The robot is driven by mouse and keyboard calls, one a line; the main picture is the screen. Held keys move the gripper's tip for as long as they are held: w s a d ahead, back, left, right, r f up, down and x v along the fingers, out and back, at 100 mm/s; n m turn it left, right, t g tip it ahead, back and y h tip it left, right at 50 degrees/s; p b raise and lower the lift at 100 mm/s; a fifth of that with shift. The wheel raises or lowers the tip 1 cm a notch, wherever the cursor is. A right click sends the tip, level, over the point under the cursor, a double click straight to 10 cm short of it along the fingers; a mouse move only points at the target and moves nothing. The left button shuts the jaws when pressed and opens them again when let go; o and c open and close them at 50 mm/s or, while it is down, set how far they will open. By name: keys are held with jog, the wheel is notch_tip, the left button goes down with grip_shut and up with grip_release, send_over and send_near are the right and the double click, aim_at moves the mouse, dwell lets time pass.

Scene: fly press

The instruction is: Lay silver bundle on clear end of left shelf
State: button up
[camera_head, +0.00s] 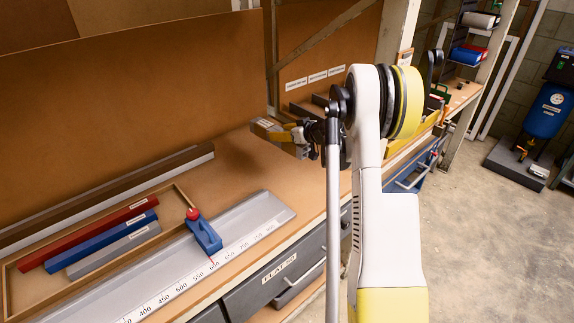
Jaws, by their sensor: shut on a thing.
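My gripper (300,134) is at the far end of the wooden bench, low over its top, partly hidden by my own arm. It is shut on a small grey thing (267,127) with yellowish parts beside it. The thing is too small and covered to tell for certain whether it is the silver bundle. At the back right, a silver-white roll (480,20) lies on a rack (464,36), with a blue roll (466,56) below it. I cannot tell which surface is the left shelf, and no clear shelf end shows plainly.
The bench (185,180) carries a wooden tray (172,237) with red, blue and grey bars. Beside it is a ruled grey plate (150,290) with a blue stop (204,236). A brown panel (120,100) stands behind.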

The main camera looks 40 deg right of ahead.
jog(key=s+d+f, duration=0.1)
jog(key=s+d, duration=0.1)
jog(key=d, duration=1.4)
jog(key=shift+m+h, duration=0.4)
jog(key=s+a+f+b, duration=0.1)
jog(key=a+f, duration=0.1)
jog(key=a, duration=0.1)
jog(key=s+a+f+b, duration=0.2)
jog(key=a, duration=0.2)
jog(key=s+a+f+b, duration=0.1)
jog(key=a+f+b, duration=0.1)
jog(key=a+f, duration=0.1)
jog(key=shift+s+a, duration=0.25)
jog(key=shift+s, duration=0.15)
jog(key=shift+f+b, duration=1.25)
jog(key=shift+f, duration=0.7)
jog(key=shift+f, duration=0.15)
jog(key=o, duration=1.3)
jog(key=shift+o, duration=0.2)
